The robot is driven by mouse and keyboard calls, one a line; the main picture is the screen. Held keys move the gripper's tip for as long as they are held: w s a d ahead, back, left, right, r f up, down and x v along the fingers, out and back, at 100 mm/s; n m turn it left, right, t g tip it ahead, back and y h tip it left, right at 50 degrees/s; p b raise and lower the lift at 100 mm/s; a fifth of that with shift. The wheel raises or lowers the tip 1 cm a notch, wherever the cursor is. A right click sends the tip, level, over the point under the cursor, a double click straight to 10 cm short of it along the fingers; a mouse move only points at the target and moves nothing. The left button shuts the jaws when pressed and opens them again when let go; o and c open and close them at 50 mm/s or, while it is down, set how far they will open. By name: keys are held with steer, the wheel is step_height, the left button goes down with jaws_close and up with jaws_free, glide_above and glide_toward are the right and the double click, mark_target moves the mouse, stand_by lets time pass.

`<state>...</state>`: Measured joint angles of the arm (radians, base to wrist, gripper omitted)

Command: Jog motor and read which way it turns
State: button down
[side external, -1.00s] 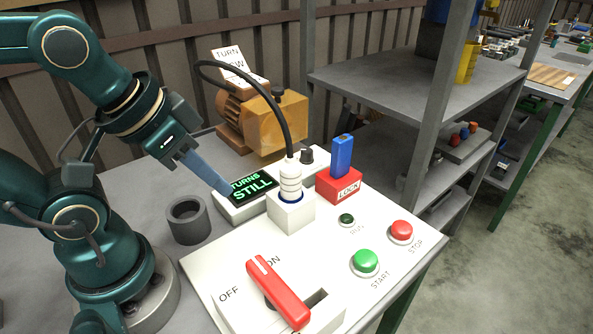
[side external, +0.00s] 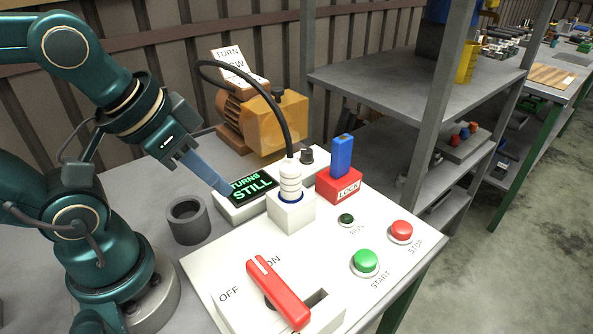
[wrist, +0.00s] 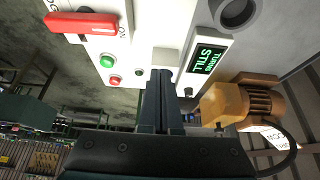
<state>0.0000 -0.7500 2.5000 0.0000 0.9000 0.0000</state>
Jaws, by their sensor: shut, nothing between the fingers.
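The motor (side external: 278,122), orange with a brown finned end, stands at the back of the bench. A white sign (side external: 238,66) above it reads "TURN" and a partly hidden second word. The display (side external: 252,187) reads "TURNS STILL" in green; it also shows in the wrist view (wrist: 204,58). A black cable runs to a white plug (side external: 290,180) seated in a white socket block. The green START button (side external: 365,262), red STOP button (side external: 401,230) and red switch handle (side external: 277,292) are on the white panel. My gripper (side external: 226,191) is shut and empty, its tip beside the display's left end.
A blue key-like piece (side external: 342,155) stands in the red LOCK block (side external: 340,186). A small dark green lamp (side external: 346,220) sits by START. A grey hollow cylinder (side external: 187,221) stands left of the panel. Grey shelves (side external: 400,85) rise at the right.

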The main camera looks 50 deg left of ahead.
steer(key=w+a+r+m+t+y, duration=0.1)
steer(key=w+a+r+m+y, duration=0.2)
steer(key=m, duration=1.1)
steer(key=m+t+h, duration=0.2)
steer(key=m+t, duration=0.1)
steer(key=m, duration=2.7)
glide_above(360, 261)
step_height(360, 261, down, 5)
steer(key=shift+f, duration=0.1)
steer(key=shift+f, duration=4.35)
